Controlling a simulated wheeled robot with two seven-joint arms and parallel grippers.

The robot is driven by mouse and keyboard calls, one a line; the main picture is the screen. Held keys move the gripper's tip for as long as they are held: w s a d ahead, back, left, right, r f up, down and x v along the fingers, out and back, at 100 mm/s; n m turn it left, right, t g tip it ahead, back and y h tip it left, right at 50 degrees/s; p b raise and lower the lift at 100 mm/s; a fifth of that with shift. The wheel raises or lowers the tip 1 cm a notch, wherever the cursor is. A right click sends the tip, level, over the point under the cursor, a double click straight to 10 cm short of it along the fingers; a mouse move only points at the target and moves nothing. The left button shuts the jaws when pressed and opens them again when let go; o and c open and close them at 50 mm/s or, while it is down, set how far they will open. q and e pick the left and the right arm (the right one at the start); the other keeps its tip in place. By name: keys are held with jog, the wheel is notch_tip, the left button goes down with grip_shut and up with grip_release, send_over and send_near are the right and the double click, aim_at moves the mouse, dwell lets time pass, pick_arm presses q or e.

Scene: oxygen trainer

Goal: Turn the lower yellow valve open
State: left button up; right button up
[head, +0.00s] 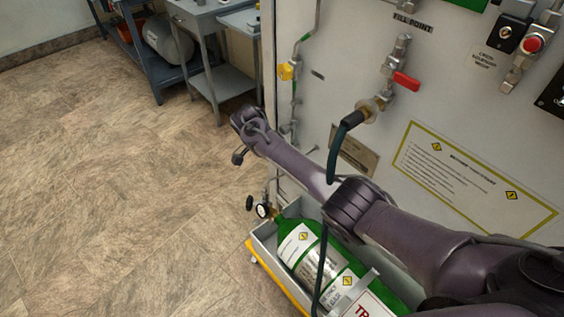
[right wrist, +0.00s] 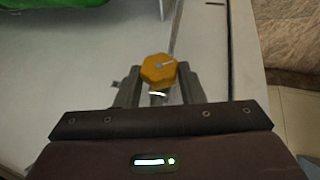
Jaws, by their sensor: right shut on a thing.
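In the right wrist view a yellow valve knob (right wrist: 158,68) sits between the two fingers of my right gripper (right wrist: 160,77). The gripper is shut on it, with a finger on each side. The knob stands in front of a pale panel surface. In the head view my right arm reaches across to the left edge of the white panel; its fingers and the held knob cannot be made out there. Another yellow valve (head: 286,72) shows higher up on the pipe at the panel's left edge. My left gripper is not in view.
A green cylinder (head: 303,240) lies in a tray on a yellow-edged cart below my arm. A dark hose (head: 333,150) hangs from the fill point fitting, near a red-handled valve (head: 406,81). A grey table (head: 212,95) stands behind. The floor at left is clear.

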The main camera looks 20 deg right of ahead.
jog(key=o, duration=1)
jog(key=s+v, duration=0.1)
jog(key=v, duration=0.6)
jog(key=shift+w+a+r, duration=0.2)
jog(key=shift+w+r, duration=0.15)
jog(key=shift+w, duration=0.2)
jog(key=shift+f, duration=0.1)
